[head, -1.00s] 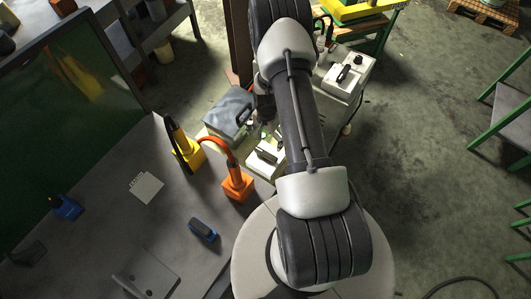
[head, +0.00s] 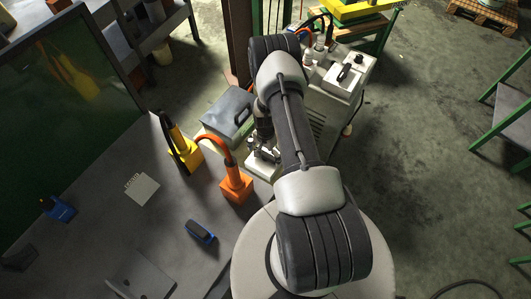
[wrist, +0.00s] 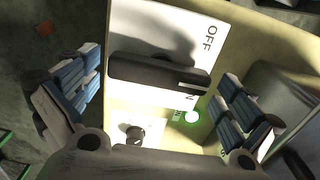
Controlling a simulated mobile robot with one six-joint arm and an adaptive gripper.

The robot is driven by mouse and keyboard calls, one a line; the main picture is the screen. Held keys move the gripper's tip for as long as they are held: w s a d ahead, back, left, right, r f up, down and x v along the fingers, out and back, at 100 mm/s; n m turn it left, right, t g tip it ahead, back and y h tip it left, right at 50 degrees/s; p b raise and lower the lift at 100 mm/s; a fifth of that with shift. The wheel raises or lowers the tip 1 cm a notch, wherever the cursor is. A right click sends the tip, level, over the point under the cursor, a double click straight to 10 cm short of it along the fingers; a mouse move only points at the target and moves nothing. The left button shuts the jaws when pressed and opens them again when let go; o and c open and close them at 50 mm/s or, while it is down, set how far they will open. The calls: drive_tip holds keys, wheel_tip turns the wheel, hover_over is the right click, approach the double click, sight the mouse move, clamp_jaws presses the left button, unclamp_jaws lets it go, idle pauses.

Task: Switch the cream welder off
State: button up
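In the wrist view a cream panel (wrist: 245,25) fills the middle, which I take as the cream welder. Its white plate carries a black bar-shaped switch handle (wrist: 150,72) with a white mark at its right end. "OFF" (wrist: 210,38) is printed above that end and a partly hidden label ending in "N" below it. A green lamp (wrist: 192,117) is lit. My gripper (wrist: 160,80) is open, its blue-padded fingers apart on either side of the handle. In the head view my gripper (head: 263,152) is over the panel and hides most of it.
A grey case (head: 228,108) stands left of my gripper. An orange-based device (head: 236,186) and a yellow-based one (head: 188,155) stand on the grey table (head: 150,225) nearby. A white-topped unit with a black handle (head: 349,74) stands behind right.

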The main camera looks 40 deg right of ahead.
drive_tip(key=c, duration=0.7)
drive_tip(key=shift+c, duration=0.2)
drive_tip(key=shift+n, duration=0.4)
drive_tip(key=n+b, duration=0.2)
drive_tip(key=n, duration=0.1)
drive_tip(key=shift+n, duration=0.3)
drive_tip(key=n+b, duration=0.1)
drive_tip(key=n, duration=0.3)
drive_tip(key=shift+n, duration=0.3)
drive_tip(key=n+b, duration=0.1)
drive_tip(key=n, duration=0.3)
drive_tip(key=shift+b, duration=0.35)
drive_tip(key=shift+n+b, duration=0.45)
drive_tip(key=shift+n, duration=2.05)
drive_tip(key=o, duration=0.8)
drive_tip(key=shift+c, duration=0.2)
